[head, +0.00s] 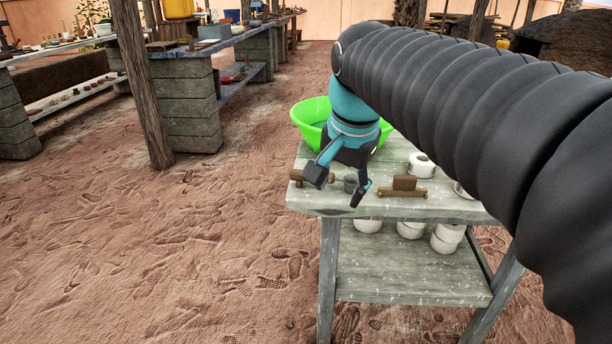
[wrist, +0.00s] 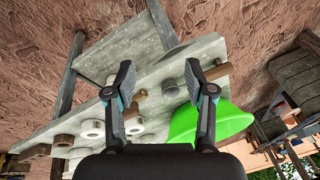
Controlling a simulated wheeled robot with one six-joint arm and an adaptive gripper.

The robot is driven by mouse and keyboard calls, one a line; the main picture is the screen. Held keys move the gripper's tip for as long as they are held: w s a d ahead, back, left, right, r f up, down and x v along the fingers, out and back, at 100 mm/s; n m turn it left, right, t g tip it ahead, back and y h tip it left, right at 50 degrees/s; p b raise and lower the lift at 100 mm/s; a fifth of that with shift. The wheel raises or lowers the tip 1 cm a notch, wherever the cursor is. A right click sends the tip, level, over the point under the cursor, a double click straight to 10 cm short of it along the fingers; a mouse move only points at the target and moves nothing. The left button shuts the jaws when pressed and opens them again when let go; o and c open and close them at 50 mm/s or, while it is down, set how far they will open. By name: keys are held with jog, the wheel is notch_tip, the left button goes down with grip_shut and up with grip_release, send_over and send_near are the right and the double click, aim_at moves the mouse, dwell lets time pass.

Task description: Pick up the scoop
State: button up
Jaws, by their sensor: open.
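A small grey cup-shaped thing (head: 350,184), which looks like the scoop, sits near the front edge of the weathered table (head: 440,208). In the wrist view the grey cup (wrist: 170,88) shows between my fingers, nearer the right one. A brown wooden piece (head: 296,175) lies at the table's left edge; my finger hides whether it joins the cup. My gripper (head: 339,186) is open and empty, pointing down over the table's left front. Its spread fingers (wrist: 160,74) also show in the wrist view.
A bright green basin (head: 311,110) stands behind my gripper. A brown wooden block tool (head: 404,187) and a white roll-like pot (head: 421,165) lie to the right. White pots (head: 411,230) stand on the lower shelf. Open sandy ground lies left.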

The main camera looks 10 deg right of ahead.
aim_at(350, 181)
jog(key=w+r+m+g+b, duration=0.2)
jog(key=w+r+m+g, duration=0.15)
jog(key=w+m, duration=1.25)
jog(key=f, duration=0.2)
jog(key=w+f+n+b, duration=0.1)
jog(key=f, duration=0.1)
jog(key=w+f+n+b, duration=0.1)
jog(key=f, duration=0.2)
jog(key=shift+d+f, duration=0.1)
jog(key=shift+d, duration=0.3)
jog(key=shift+s+f+b, duration=0.2)
jog(key=shift+f+b, duration=0.65)
jog(key=shift+f, duration=1.85)
grip_shut()
